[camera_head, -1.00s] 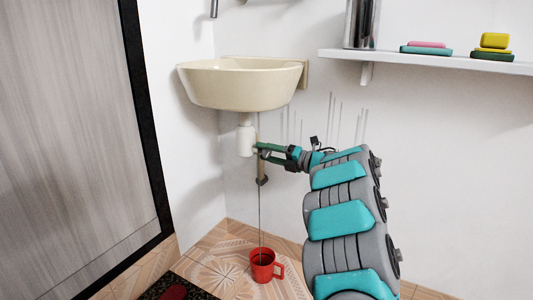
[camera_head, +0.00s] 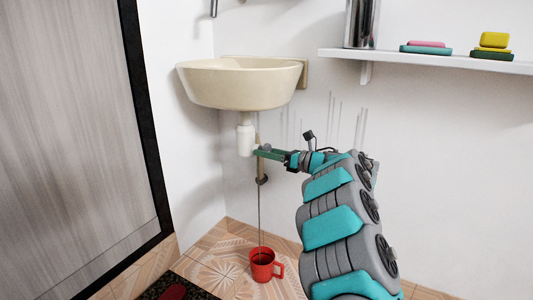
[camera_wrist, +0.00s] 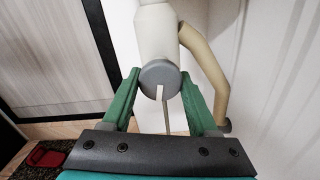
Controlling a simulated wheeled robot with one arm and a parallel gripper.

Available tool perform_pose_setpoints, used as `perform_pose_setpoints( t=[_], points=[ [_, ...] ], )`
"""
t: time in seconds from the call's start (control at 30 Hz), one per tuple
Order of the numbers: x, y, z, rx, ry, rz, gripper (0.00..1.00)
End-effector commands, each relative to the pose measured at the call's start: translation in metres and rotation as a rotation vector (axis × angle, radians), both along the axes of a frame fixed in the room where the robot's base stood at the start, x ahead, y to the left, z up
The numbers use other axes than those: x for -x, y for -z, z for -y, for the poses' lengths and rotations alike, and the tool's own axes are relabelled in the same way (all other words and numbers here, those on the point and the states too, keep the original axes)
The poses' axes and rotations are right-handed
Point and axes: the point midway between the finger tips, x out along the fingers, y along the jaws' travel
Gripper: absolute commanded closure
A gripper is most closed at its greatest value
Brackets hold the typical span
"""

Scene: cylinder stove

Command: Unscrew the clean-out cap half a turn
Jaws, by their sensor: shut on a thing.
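The clean-out cap (camera_wrist: 160,76) is a round grey disc with a pale slot or ridge, at the bottom of the white trap (camera_wrist: 156,30) in the wrist view. My gripper (camera_wrist: 160,78) has its two green fingers on either side of the cap, shut on it. In the head view my gripper (camera_head: 257,154) reaches in from the right to the white trap (camera_head: 245,140) below the basin; the cap is not clear there. A thin dark line runs from the trap area down to the red mug (camera_head: 262,268) on the floor.
The cream basin (camera_head: 240,85) hangs just above my gripper. A beige pipe (camera_wrist: 212,72) bends down right of the trap. A shelf (camera_head: 430,62) with sponges is at upper right. A dark mat (camera_head: 172,288) lies at lower left. Open wall lies right of the trap.

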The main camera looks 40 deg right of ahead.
Motion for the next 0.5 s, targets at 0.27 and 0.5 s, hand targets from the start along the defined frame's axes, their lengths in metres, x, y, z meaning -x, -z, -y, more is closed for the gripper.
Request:
perform_pose_setpoints(
  t=[0.27,0.5],
  points=[
    [-0.0001,0.0023,0.0003,0.143,-0.002,0.054,0.96],
    [-0.0003,0.0018,0.0008,0.199,-0.001,0.078,0.96]
  ],
)
